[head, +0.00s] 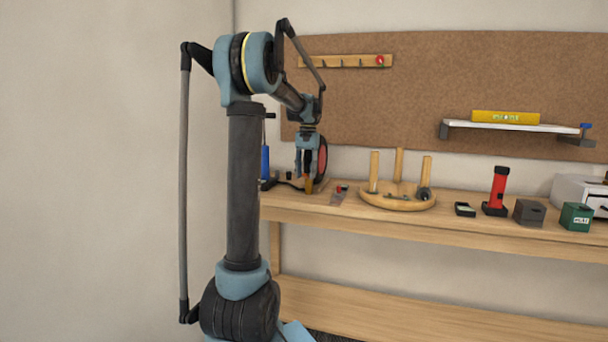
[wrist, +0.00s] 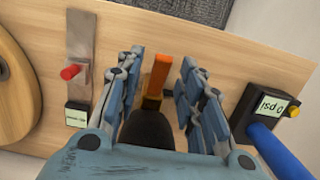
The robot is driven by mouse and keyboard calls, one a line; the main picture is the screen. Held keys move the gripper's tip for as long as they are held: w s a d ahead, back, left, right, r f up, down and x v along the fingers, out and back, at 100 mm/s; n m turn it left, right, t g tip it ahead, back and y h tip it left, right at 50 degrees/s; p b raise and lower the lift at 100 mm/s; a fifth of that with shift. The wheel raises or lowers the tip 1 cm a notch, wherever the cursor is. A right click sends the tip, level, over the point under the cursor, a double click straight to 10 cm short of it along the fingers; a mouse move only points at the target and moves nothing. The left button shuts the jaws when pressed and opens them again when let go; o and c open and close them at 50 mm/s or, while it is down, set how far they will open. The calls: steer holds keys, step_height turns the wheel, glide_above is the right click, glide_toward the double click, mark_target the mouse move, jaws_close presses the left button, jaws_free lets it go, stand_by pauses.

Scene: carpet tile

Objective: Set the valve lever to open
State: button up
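An orange lever (wrist: 157,75) stands between the two fingers of my gripper (wrist: 160,88) in the wrist view. A gap shows on each side of it, so the fingers look open and not touching it. A dark rounded part (wrist: 150,130) lies below the lever in the picture; I cannot tell how they join. In the head view my gripper (head: 306,172) points down at the left end of the bench, with the orange lever (head: 309,185) at its fingertips. No open or shut marking on the valve is readable.
Left are a metal plate (wrist: 80,45) with a red knob (wrist: 70,72) and a round wooden tray (wrist: 15,85). Other items stand along the bench (head: 450,228).

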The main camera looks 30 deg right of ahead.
step_height(320, 180, up, 12)
steer(key=w+d, duration=0.1)
stand_by(0.6)
steer(key=shift+d, duration=0.1)
step_height(320, 180, up, 5)
steer(key=s+a+t+h, duration=0.1)
steer(key=s+a, duration=0.1)
steer(key=a, duration=0.1)
steer(key=f, duration=1.7)
steer(key=shift+s+d+f, duration=0.1)
steer(key=shift+d+f, duration=0.15)
steer(key=shift+f, duration=0.1)
jaws_close()
